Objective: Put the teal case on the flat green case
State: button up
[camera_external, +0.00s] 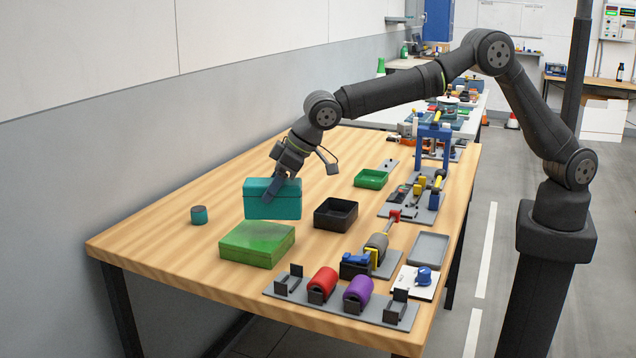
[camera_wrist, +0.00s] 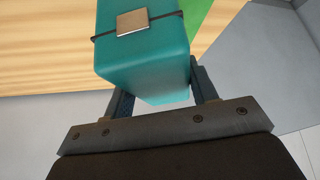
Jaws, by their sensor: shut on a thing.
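The teal case (camera_external: 272,203) is a box with a lid seam, upright near the back left of the wooden table. My gripper (camera_external: 282,188) is shut on it from above. In the wrist view the teal case (camera_wrist: 143,62) sits between the two fingers of my gripper (camera_wrist: 163,92), and a metal latch shows on it. The flat green case (camera_external: 257,245) lies on the table just in front of the teal case in the outside view. A green patch at the top of the wrist view looks like the flat green case (camera_wrist: 200,12). I cannot tell whether the teal case touches the table.
A small teal round can (camera_external: 199,215) stands to the left. A black open box (camera_external: 336,214) is to the right, with a green tray (camera_external: 371,179) beyond it. A grey rack with red and purple rolls (camera_external: 340,296) lies along the front edge. The wall borders the left side.

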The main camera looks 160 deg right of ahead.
aim_at(274, 200)
jog(key=shift+f, duration=1.8)
jog(key=shift+f, duration=0.2)
jog(key=o, duration=1.3)
jog(key=shift+r, duration=0.25)
jog(key=v, duration=1.2)
jog(key=shift+f, duration=0.2)
